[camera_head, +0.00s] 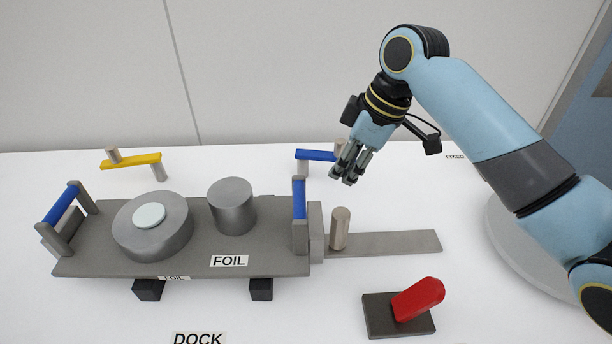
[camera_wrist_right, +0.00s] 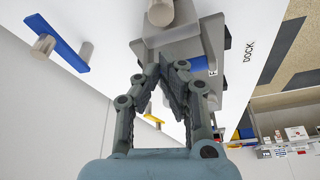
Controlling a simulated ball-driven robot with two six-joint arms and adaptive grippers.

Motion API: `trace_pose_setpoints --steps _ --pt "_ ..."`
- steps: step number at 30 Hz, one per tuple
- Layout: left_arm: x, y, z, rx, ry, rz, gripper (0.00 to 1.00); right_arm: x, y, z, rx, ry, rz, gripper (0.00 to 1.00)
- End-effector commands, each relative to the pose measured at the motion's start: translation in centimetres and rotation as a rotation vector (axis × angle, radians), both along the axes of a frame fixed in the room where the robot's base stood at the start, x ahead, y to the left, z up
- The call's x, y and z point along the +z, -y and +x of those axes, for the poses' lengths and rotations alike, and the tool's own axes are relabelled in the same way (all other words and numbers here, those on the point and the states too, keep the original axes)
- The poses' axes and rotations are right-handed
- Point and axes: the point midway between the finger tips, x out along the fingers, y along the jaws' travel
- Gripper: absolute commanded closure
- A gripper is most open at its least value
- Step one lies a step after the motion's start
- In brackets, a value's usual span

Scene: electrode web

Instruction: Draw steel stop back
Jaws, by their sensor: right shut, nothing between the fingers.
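The steel stop (camera_head: 317,232) is a grey upright block at the right end of the FOIL tray (camera_head: 285,264), apparently touching it. A round tan peg (camera_head: 340,228) stands just right of the block, on a flat grey bar (camera_head: 400,243) running right. My right gripper (camera_head: 345,179) is shut and empty, in the air above and behind the peg, apart from it. In the right wrist view, the peg (camera_wrist_right: 160,13) shows beyond the fingertips (camera_wrist_right: 166,67). My left gripper is not in view.
The tray has blue handles (camera_head: 62,205) at its ends and carries a wide steel roll (camera_head: 150,245) and a steel cylinder (camera_head: 232,206). A yellow lever (camera_head: 132,161) and blue lever (camera_head: 315,155) stand behind. A red lever (camera_head: 418,298) sits in front of the bar.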

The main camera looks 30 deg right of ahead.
Motion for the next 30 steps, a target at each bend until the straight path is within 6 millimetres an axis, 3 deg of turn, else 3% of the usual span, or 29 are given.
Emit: trace_pose_setpoints --steps 2,5,12,14,17,24,30 --pt "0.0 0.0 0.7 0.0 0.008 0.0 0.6 0.0 0.1 0.3 0.012 -0.001 0.004 1.0" --pt "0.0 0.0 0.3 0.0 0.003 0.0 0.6 -0.6 -0.1 0.6 0.015 -0.003 0.007 1.0" --pt "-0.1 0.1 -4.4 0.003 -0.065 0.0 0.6 -4.4 -1.2 1.4 0.013 -0.002 0.008 1.0" --pt "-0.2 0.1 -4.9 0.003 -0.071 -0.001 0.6 -5.5 -1.4 1.7 0.014 -0.001 0.007 1.0" --pt "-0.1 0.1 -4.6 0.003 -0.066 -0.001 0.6 -7.0 -1.8 2.0 0.013 -0.001 0.006 1.0" --pt "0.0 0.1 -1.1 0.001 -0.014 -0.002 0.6 -9.1 -2.3 2.5 0.013 0.0 0.004 1.0" --pt "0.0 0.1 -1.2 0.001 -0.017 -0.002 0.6 -9.3 -2.3 2.6 0.013 0.001 0.003 1.0"
